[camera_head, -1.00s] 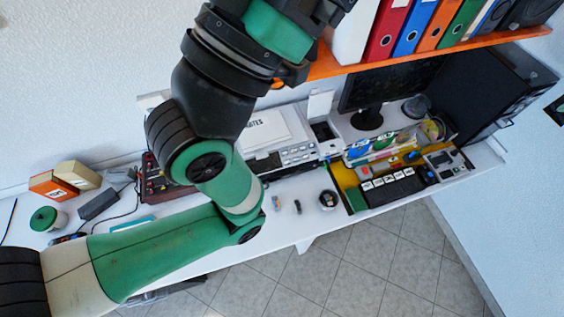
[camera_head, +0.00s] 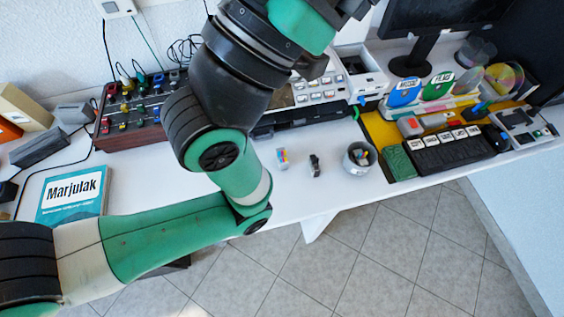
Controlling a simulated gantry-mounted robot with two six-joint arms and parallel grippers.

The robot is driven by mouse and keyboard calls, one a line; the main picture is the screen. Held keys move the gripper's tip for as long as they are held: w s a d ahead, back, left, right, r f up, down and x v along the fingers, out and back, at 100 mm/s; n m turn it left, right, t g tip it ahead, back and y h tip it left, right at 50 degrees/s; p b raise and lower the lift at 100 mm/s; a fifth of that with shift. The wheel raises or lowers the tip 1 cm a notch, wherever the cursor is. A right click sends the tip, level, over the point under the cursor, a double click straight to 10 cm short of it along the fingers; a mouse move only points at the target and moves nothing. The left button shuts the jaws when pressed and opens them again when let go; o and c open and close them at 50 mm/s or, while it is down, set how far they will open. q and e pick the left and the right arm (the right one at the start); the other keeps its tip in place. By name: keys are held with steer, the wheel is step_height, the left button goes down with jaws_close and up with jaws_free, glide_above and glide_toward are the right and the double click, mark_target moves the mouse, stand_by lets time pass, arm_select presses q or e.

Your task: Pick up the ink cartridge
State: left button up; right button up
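Two small items stand on the white desk near its front edge. One is light with coloured parts (camera_head: 283,159); the other is a small dark block (camera_head: 315,165). Either could be the ink cartridge; they are too small to tell. A printer (camera_head: 320,92) sits behind them, partly hidden by my arm. My green and black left arm comes in from the left, bends beside the small items and rises to the top edge. No gripper fingers show, and my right arm is not seen.
A round pot (camera_head: 359,158) stands right of the small items. Further right is a yellow organizer (camera_head: 376,128) with a black keypad (camera_head: 450,150) and discs (camera_head: 504,77). A teal book (camera_head: 75,195) and a control box (camera_head: 140,115) are at left. A monitor (camera_head: 440,15) stands behind.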

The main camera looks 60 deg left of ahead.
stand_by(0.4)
arm_select(q)
steer(key=c, duration=0.9)
steer(key=shift+o, duration=0.2)
